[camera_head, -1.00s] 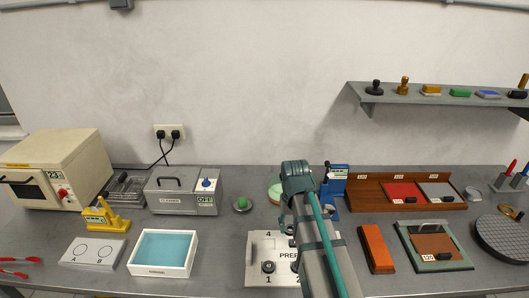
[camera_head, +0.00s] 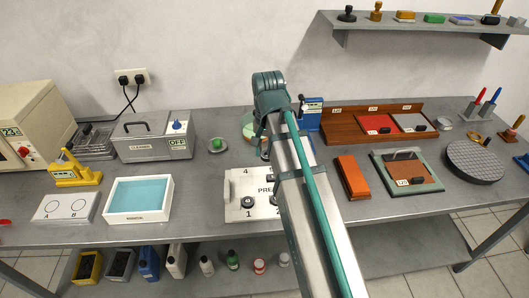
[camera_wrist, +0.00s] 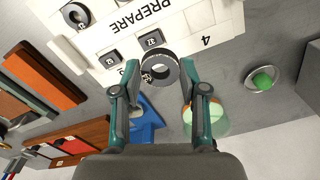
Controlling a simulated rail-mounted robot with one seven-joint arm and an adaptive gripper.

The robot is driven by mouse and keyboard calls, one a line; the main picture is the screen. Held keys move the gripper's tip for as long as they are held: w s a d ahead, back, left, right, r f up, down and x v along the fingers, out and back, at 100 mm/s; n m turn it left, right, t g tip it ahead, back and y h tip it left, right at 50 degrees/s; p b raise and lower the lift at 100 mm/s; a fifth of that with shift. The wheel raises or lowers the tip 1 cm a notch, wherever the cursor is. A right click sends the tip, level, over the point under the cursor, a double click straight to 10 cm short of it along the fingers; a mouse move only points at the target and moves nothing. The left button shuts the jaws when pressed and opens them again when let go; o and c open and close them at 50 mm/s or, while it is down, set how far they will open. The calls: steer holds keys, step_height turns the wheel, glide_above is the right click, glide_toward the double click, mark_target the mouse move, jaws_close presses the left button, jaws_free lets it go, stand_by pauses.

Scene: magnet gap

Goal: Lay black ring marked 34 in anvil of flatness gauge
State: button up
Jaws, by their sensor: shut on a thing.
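In the wrist view, a dark ring (camera_wrist: 147,68) is held between the two fingertips of my gripper (camera_wrist: 158,76), near the PREPARE board. Its mark is too small to read surely. In the head view my arm hides the gripper and ring. A blue device with a small display (camera_head: 311,114) stands behind my arm; its blue base shows in the wrist view (camera_wrist: 146,122), below the ring. A yellow device (camera_head: 75,172) stands at the left. I cannot tell for sure which is the flatness gauge; neither anvil shows clearly.
The white PREPARE board (camera_head: 237,178) bears several dark pieces and number tiles. A pale green round dish (camera_wrist: 212,120) and a green-knobbed disc (camera_wrist: 262,80) are near the gripper. An orange block (camera_head: 351,176) and a wooden tray (camera_head: 345,127) stand right of my arm.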

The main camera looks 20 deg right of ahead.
steer(key=w+f+p, duration=0.2)
steer(key=w+f, duration=0.1)
steer(key=w, duration=0.5)
steer(key=p, duration=0.1)
glide_above(259, 158)
steer(key=s, duration=0.1)
step_height(259, 158, down, 5)
steer(key=shift+s+a+r, duration=0.1)
steer(key=shift+s+r, duration=0.05)
steer(key=shift+w+f, duration=0.4)
steer(key=shift+f, duration=0.15)
steer(key=shift+w+f+p, duration=0.15)
steer(key=shift+f+p, duration=0.3)
steer(key=shift+f, duration=1.3)
steer(key=shift+f, duration=0.1)
steer(key=o, duration=1.1)
steer(key=shift+c, duration=0.2)
